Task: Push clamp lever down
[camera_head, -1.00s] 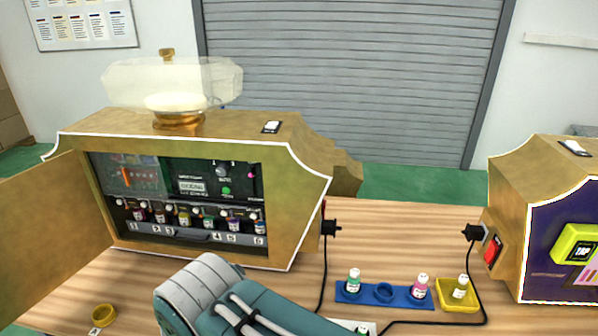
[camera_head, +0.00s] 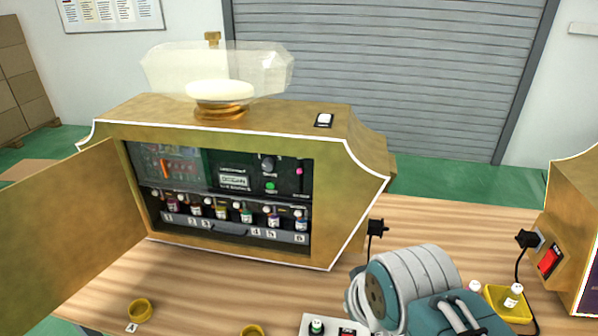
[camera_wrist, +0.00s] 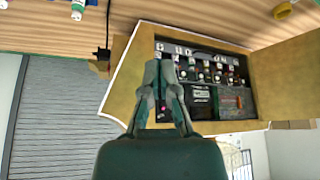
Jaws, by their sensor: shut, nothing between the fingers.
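The gold vending machine (camera_head: 120,118) stands on the wooden table with its front door (camera_head: 70,225) swung open at the left. Inside, a row of small bottles (camera_head: 221,211) with pale caps sits above numbered labels. An orange-red upright piece (camera_head: 165,168) shows on the panel at upper left; I cannot tell which small part is the clamp lever. In the wrist view, the picture is upside down and my gripper (camera_wrist: 167,63) is shut and empty, in front of the open compartment (camera_wrist: 203,100). Contact cannot be told. In the head view my arm shows at lower right, without the gripper.
A second gold machine (camera_head: 575,215) with a red switch (camera_head: 549,262) stands at the right. A black plug (camera_head: 376,227) sticks out beside the first machine. A yellow tray (camera_head: 510,303) holds a small bottle (camera_head: 513,295). Yellow rings (camera_head: 139,309) lie at the front.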

